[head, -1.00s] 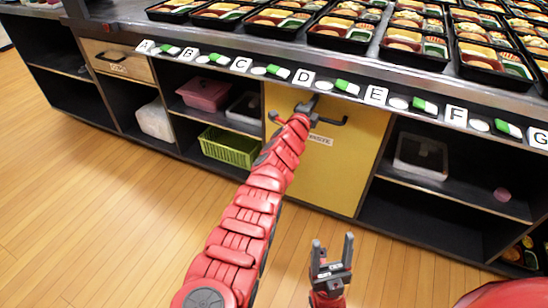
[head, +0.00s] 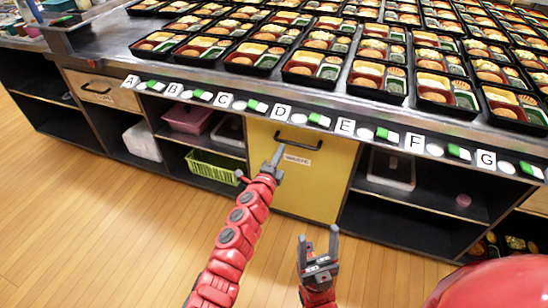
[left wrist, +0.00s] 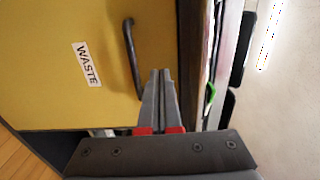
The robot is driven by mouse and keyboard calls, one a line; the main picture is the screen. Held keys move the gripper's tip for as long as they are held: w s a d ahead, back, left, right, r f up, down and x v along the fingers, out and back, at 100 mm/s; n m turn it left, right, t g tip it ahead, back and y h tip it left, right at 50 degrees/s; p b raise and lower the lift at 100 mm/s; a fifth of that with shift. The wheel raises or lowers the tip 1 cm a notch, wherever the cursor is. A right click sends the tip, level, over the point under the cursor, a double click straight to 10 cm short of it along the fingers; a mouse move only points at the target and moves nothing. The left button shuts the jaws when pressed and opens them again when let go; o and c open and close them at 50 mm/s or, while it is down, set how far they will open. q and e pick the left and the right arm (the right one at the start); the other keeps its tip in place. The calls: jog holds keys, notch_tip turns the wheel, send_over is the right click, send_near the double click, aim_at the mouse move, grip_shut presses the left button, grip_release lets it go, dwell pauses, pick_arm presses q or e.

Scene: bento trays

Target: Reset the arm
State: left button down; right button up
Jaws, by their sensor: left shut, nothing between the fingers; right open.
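My left gripper (head: 276,158) is shut and empty in front of the yellow waste door (head: 313,190), near the door's left side and below its dark handle (head: 298,143). In the left wrist view the closed fingers (left wrist: 160,80) show beside the dark handle (left wrist: 132,58), with the white WASTE label (left wrist: 87,64) on the yellow door. I cannot tell if the fingertips touch the door. The door looks closed. My right gripper (head: 318,238) is open and empty over the wooden floor, its fingers pointing up in the picture.
A metal counter (head: 330,95) above holds many filled bento trays (head: 376,80). Lettered labels and green-and-white markers line its front edge. Open shelves flank the door, with a green basket (head: 215,168), a pink bin (head: 187,118) and a clear container (head: 391,170). The wooden floor in front is clear.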

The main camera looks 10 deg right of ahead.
pick_arm(q)
jog(key=shift+p+v, duration=0.55)
jog(key=shift+v, duration=2.1)
jog(key=shift+a+f, duration=0.1)
